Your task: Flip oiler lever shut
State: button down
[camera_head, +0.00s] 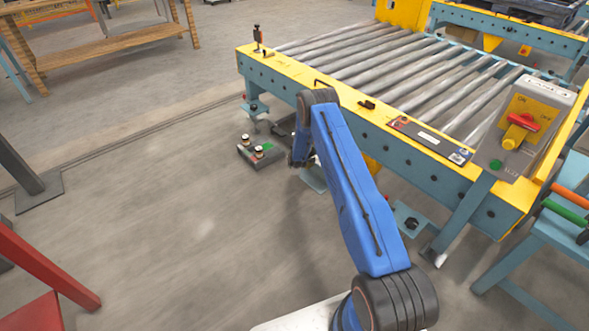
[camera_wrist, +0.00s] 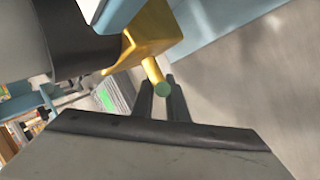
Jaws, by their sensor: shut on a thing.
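How far the lever is turned I cannot tell. In the head view my blue arm reaches down by the conveyor's near side, and the lever and fingertips are hidden there.
The roller conveyor (camera_head: 330,90) with its yellow and blue frame stands close beside my arm. A grey control box with a red handle (camera_head: 523,122) is at its right end. A small dark unit with a green mark (camera_head: 262,155) is low beside the conveyor. Open floor lies to the left.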

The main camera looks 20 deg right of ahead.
jog(key=c, duration=1.7)
grip_release()
jog(key=shift+c, duration=0.2)
jog(key=v, duration=1.7)
jog(key=shift+r, duration=0.15)
jog(key=shift+a, duration=0.15)
